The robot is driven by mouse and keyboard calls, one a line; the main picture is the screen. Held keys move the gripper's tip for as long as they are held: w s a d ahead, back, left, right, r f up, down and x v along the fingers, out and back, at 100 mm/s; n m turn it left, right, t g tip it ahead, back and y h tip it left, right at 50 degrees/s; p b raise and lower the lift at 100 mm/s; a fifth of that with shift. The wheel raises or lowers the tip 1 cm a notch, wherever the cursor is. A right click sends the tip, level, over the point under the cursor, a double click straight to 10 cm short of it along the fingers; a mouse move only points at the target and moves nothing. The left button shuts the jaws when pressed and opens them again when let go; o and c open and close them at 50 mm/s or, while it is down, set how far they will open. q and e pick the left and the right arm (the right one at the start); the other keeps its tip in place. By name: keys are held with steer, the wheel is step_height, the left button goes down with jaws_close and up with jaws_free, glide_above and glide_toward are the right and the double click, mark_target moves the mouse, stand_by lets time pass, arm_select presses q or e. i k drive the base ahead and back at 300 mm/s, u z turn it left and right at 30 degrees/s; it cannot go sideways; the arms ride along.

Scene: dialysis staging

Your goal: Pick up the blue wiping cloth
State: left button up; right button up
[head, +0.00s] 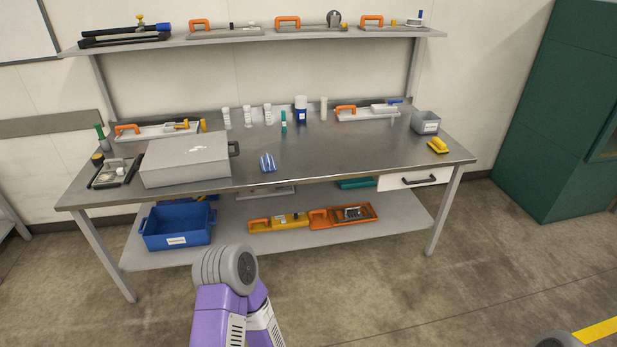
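A small blue folded item that looks like the blue wiping cloth (268,162) lies on the steel bench top (330,158), near its front edge and just right of a grey case. Nothing covers it. A purple and grey part of my arm shows at the bottom, in front of the bench and below the cloth. Neither gripper's fingers show in the head view.
The grey case (186,160) stands left of the cloth. White bottles (247,116), a teal-capped tube (283,122) and a blue-white container (301,108) stand behind it. A yellow item (438,146) and a grey bin (426,122) sit right. The bench right of the cloth is clear.

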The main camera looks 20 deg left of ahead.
mark_target(267, 163)
steer(key=u, duration=0.65)
steer(key=i, duration=0.4)
steer(key=u, duration=0.9)
steer(key=i, duration=1.2)
steer(key=z, duration=0.1)
